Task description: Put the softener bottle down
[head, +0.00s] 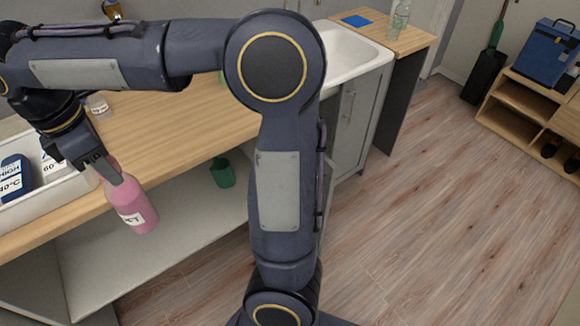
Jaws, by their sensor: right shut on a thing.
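The softener bottle (134,210) is pink with a white label, only part of which can be read. My right gripper (117,178) reaches over to the left of the head view and is shut on the bottle near its top. The bottle hangs slightly tilted, and in the picture it overlaps the front edge of the wooden counter (190,145) and the pale lower shelf (150,262). I cannot tell how far it is from the edge. The gripper hides the bottle's neck. My left gripper is not in view.
A white tray (60,205) with blue labelled items (14,178) stands left of the bottle. A small jar (97,105) is behind the gripper. A green cup (222,172) stands on the lower shelf. The counter's middle is clear; a white sink (350,62) lies beyond my arm.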

